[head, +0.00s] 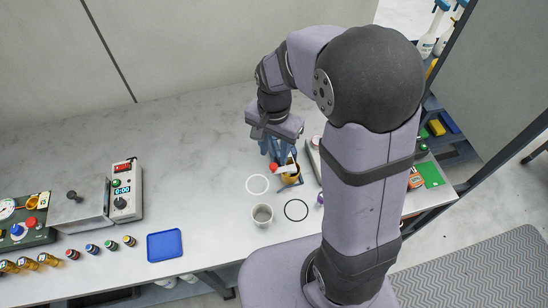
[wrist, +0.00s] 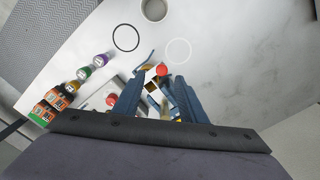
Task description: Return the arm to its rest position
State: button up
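My gripper (head: 280,155) points down over the table's back right part, just above a small amber container (head: 292,176) and a white piece with a red end (head: 287,168). In the wrist view my gripper's blue fingers (wrist: 158,92) stand apart. The white piece with its red end (wrist: 162,70) and the amber container show in the gap between them, and I see no finger closed on either. The fingers partly hide both, so I cannot tell whether they touch. My arm is bent over the table, away from any folded pose.
A grey cup (head: 262,215), a white ring (head: 257,184) and a black ring (head: 296,210) are in front of my gripper. A blue tray (head: 164,245), a timer box (head: 124,190) and several small vials are to the left. The back middle of the table is clear.

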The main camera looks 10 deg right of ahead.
aim_at(274, 166)
jog(key=shift+r, duration=0.55)
dwell(0.4)
jog(key=f+b, duration=0.1)
jog(key=b, duration=0.3)
jog(key=shift+w, duration=0.3)
jog(key=b, duration=0.2)
jog(key=shift+b, duration=0.4)
jog(key=shift+r+b, duration=0.4)
jog(key=shift+r, duration=0.05)
jog(key=shift+f+p, duration=0.75)
jog(key=shift+f, duration=2.9)
